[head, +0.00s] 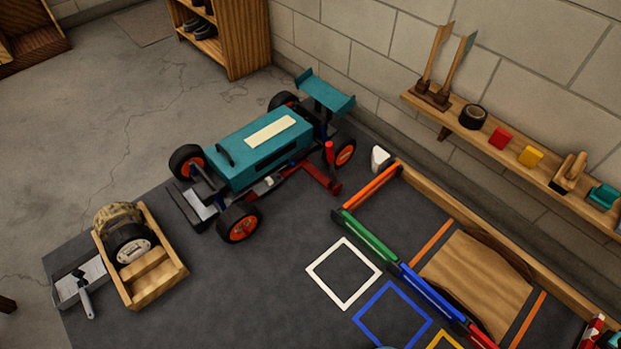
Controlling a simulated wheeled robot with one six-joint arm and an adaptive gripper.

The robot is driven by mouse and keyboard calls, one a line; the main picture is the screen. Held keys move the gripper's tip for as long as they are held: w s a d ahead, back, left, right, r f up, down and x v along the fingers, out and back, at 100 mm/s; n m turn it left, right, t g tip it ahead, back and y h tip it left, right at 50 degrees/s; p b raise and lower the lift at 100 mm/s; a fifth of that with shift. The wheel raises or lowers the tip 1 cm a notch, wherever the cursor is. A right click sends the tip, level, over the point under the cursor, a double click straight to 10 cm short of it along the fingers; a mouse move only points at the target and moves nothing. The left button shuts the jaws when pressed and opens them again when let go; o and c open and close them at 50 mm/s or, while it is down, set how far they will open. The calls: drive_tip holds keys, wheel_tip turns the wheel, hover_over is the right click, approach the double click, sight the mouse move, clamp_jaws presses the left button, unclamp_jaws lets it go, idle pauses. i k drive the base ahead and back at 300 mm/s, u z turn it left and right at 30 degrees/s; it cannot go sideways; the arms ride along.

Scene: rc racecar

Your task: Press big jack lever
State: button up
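A red jack (319,177) sits on the dark mat at the near right side of the teal racecar (256,147), partly under it. Its lever (329,152) has a red grip and stands roughly upright, close to the car's rear wheel. The part of the jack beneath the car is hidden. The car has a teal rear wing (325,92) and black tires with orange hubs. I cannot tell whether its wheels touch the mat. My gripper is not in view.
A wooden crate (160,292) holding a wheel stands at the left of the mat, beside a flat metal tool (80,287). A small white object (380,158) is right of the lever. A wall shelf (462,125) holds several items. Bare mat lies in front of the car.

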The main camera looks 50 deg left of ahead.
sight(329, 147)
drive_tip(key=k, duration=0.45)
drive_tip(key=u, duration=1.65)
drive_tip(key=i, duration=0.45)
drive_tip(key=u, duration=0.05)
drive_tip(key=k, duration=0.6)
drive_tip(key=u, duration=0.4)
drive_tip(key=i, duration=1.45)
drive_tip(key=z, duration=0.7)
